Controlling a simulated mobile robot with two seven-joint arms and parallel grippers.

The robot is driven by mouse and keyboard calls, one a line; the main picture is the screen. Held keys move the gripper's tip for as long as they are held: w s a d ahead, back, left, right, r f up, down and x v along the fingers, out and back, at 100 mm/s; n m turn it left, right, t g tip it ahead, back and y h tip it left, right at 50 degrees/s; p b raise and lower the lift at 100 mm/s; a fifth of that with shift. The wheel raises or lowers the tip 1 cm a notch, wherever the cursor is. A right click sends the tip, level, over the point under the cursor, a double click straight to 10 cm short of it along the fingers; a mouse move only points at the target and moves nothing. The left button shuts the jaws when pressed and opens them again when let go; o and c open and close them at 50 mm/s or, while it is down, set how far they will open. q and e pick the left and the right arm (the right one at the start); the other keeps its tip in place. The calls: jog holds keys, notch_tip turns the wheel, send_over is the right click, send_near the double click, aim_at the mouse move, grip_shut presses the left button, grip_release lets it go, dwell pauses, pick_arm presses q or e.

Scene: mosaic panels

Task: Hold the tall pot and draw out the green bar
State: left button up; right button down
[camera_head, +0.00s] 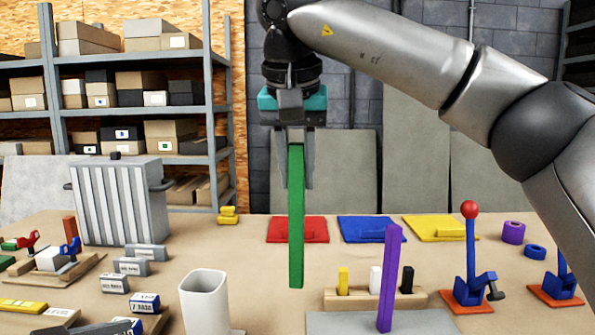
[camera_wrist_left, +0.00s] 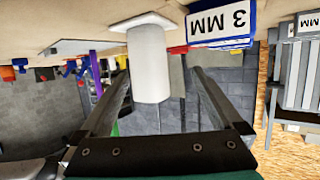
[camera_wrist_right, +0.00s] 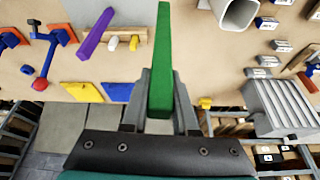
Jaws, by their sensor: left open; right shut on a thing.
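The tall pot (camera_head: 205,303) is white, squarish and open-topped, and stands upright on the table at the front. In the left wrist view the pot (camera_wrist_left: 149,62) shows between the spread fingers of my left gripper (camera_wrist_left: 162,80), which is open and empty; the picture is upside down. The green bar (camera_head: 296,240) hangs upright from my right gripper (camera_head: 296,180), which is shut on its upper part. Its lower end is in the air, right of the pot and clear of it. The right wrist view also shows the green bar (camera_wrist_right: 163,50) between the fingers.
A purple bar (camera_head: 389,280) stands upright to the right, near a wooden block (camera_head: 375,300) with yellow, white and black pegs. A red-knobbed blue lever (camera_head: 470,255) is farther right. Small labelled boxes (camera_head: 132,267) lie left of the pot. Red, blue and yellow panels lie behind.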

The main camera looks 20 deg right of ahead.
pick_arm(q)
jog(key=shift+w+a+f+b, duration=0.1)
jog(key=shift+w+a+b, duration=0.15)
jog(key=shift+a+b, duration=0.35)
jog(key=shift+w+a+b, duration=0.2)
jog(key=shift+a+b, duration=0.25)
jog(key=shift+b, duration=0.2)
jog(key=shift+w+a+b, duration=0.25)
jog(key=shift+a+b, duration=0.3)
jog(key=shift+a, duration=0.05)
jog(key=shift+w+a+b, duration=0.25)
jog(key=shift+a+b, duration=0.25)
jog(key=shift+a, duration=0.05)
jog(key=shift+w+a+b, duration=0.25)
jog(key=shift+a+b, duration=0.1)
jog(key=shift+a, duration=0.2)
jog(key=shift+w+a+b, duration=0.25)
jog(key=shift+a+b, duration=0.05)
jog(key=shift+a, duration=0.25)
